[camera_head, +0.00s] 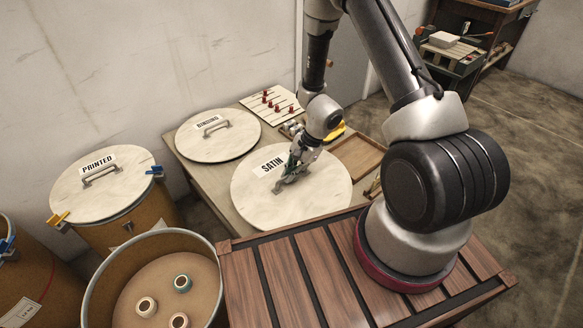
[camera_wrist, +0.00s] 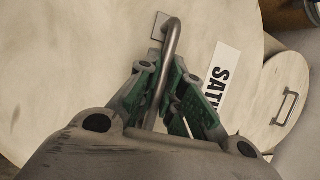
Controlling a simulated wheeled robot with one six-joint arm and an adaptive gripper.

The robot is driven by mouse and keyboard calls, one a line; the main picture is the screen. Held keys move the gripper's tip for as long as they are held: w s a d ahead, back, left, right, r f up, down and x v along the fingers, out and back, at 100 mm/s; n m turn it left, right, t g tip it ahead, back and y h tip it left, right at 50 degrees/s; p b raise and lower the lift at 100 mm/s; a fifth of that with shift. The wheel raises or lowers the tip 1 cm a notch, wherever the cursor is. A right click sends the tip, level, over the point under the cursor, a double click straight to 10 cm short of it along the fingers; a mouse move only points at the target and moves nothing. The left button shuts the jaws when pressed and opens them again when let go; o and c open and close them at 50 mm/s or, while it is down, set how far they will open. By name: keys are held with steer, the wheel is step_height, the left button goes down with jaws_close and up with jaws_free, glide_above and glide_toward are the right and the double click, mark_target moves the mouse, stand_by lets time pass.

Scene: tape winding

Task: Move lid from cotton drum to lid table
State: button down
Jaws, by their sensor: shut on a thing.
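A round pale lid labelled SATIN (camera_head: 320,195) lies at the front of the lid table (camera_head: 195,178), or just above it; I cannot tell if it touches. My gripper (camera_head: 285,181) is over this lid, shut on its metal handle. In the wrist view, the green fingers of my gripper (camera_wrist: 163,82) are on both sides of the lid's handle (camera_wrist: 172,38). No lid labelled cotton is in view. An open drum (camera_head: 96,283) without a lid stands at the lower left, with 3 spools (camera_head: 182,283) inside; its label is not visible.
A second lid (camera_head: 205,145) with a handle lies at the table's back left. A drum with the PRINTED lid (camera_head: 120,190) stands left. A peg board (camera_head: 272,101) and a wooden tray (camera_head: 357,158) are on the table. Another drum (camera_head: 25,285) is at the left edge.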

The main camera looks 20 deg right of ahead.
step_height(320, 180, down, 10)
steer(key=shift+r, duration=0.1)
stand_by(0.4)
steer(key=c, duration=1.5)
jaws_free()
steer(key=v, duration=1.2)
